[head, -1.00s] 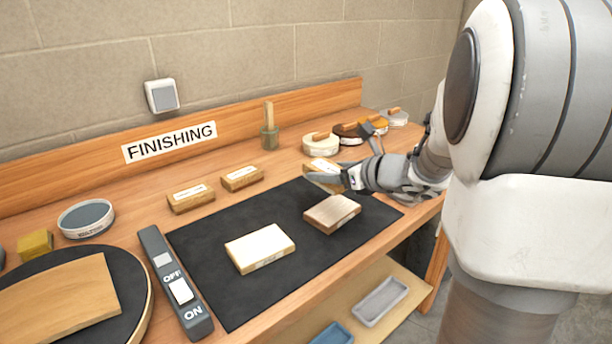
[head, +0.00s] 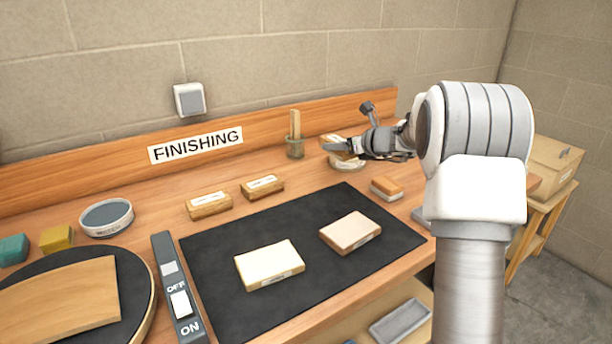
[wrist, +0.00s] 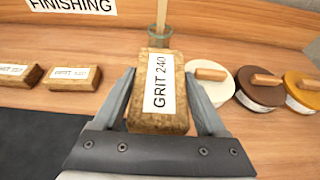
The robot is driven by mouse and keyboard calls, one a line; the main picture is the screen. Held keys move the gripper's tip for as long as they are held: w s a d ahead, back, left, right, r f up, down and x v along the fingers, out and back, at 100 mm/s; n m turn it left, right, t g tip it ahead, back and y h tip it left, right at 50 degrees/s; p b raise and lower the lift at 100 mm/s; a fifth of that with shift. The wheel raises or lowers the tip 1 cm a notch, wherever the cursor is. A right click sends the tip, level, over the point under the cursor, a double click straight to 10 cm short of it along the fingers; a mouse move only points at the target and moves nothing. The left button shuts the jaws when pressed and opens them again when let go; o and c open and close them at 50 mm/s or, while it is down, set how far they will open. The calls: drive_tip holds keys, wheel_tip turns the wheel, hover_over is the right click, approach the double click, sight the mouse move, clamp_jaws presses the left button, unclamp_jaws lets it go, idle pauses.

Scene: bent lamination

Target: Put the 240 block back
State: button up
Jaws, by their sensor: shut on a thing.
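The 240 block (wrist: 158,92) is a cork block with a white "GRIT 240" label, held between both fingers in the wrist view. In the head view the held block (head: 331,139) shows only partly, right of the brush jar. My gripper (wrist: 160,100) is shut on it; in the head view my gripper (head: 342,147) is over the back of the bench. Two similar cork blocks, one at left (head: 209,205) and one at right (head: 262,187), stand in a row behind the mat. Their labels are too small to read surely in the head view.
The black mat (head: 225,320) carries a pale block (head: 269,265) and a brownish block (head: 350,233). A glass jar (head: 295,148) stands near the backboard. Round tins, one white (wrist: 207,92), are right of my gripper. Bare bench lies between the cork row and my gripper.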

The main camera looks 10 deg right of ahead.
drive_tip(key=b, duration=0.2)
hover_over(303, 179)
wheel_tip(303, 179, down, 7)
drive_tip(key=shift+r, duration=0.1)
drive_tip(key=shift+f+b, duration=1)
drive_tip(key=shift+f, duration=0.95)
drive_tip(key=shift+f, duration=0.25)
drive_tip(key=o, duration=1.4)
drive_tip(key=shift+o, duration=0.2)
drive_tip(key=shift+r, duration=0.1)
